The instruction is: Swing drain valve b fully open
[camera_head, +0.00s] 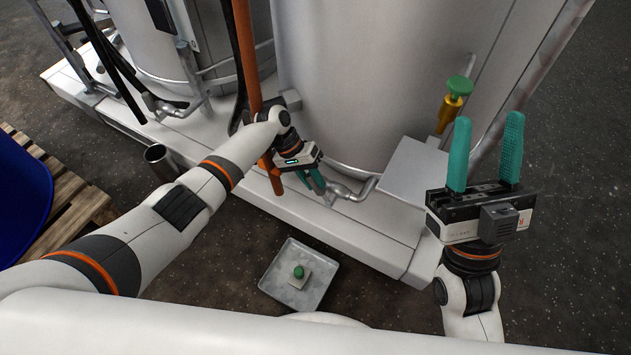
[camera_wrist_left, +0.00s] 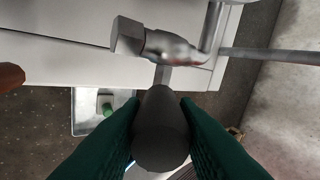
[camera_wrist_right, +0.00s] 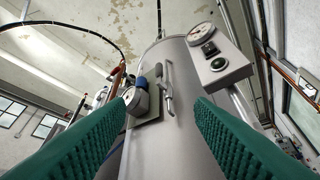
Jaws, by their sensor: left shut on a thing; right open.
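My left gripper (camera_head: 316,183) is low in front of the large right tank, beside a metal drain pipe (camera_head: 357,192). In the left wrist view its green fingers are shut on the dark grip of a valve lever (camera_wrist_left: 160,130). The lever joins a metal valve body (camera_wrist_left: 172,46) just beyond the fingers, on a pipe above the white plinth edge. In the head view the gripper hides most of the valve and lever. My right gripper (camera_head: 484,155) is open and empty, fingers pointing up, at the right of the head view.
A grey tray (camera_head: 322,285) with a green-knobbed plate lies on the floor below. An orange pole (camera_head: 247,62) stands behind my left arm. A yellow valve with a green knob (camera_head: 457,94) is near my right gripper. A blue drum (camera_head: 22,190) stands on a pallet at left.

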